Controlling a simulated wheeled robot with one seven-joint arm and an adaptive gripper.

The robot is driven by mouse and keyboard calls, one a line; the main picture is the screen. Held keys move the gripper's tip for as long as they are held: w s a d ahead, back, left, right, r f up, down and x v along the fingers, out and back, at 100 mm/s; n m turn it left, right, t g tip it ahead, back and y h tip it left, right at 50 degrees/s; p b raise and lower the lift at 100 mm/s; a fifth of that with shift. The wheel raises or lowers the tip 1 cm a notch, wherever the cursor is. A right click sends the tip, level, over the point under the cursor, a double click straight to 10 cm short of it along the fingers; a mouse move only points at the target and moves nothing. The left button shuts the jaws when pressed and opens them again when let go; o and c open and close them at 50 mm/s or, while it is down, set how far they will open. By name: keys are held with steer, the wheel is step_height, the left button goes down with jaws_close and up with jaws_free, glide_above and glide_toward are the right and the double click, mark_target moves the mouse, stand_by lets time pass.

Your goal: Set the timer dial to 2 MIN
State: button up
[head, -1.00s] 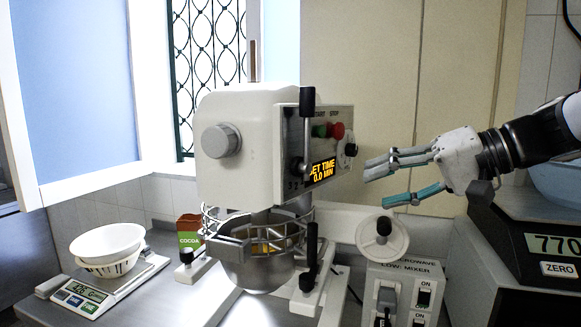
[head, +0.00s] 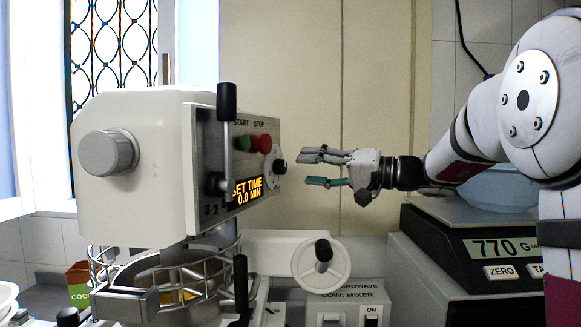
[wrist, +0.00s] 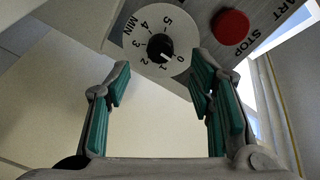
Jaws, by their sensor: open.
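The timer dial (wrist: 160,47) is a black knob on a white disc marked 0 to 5 MIN, seen in the wrist view at top centre. Its white pointer line lies toward the 0 side. In the head view the dial (head: 280,166) sits at the right end of the mixer's (head: 150,160) control panel. The display (head: 247,190) reads SET TIME 0.0 MIN. My gripper (head: 312,168) is open and empty, right of the dial and apart from it. In the wrist view its teal-padded fingers (wrist: 160,85) stand apart, with the dial beyond and between their tips.
The red STOP button (wrist: 231,27) is close to the dial; a green START button (head: 243,143) is beside it. A black-knobbed lever (head: 227,102) stands before the panel. A scale (head: 490,245) reading 770 is below my arm. A white switch box (head: 345,305) stands lower centre.

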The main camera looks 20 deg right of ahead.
mark_target(285, 167)
steer(key=x, duration=0.5)
steer(key=shift+w+a, duration=0.25)
steer(key=shift+a, duration=0.05)
steer(key=shift+c, duration=0.4)
steer(key=c, duration=1.1)
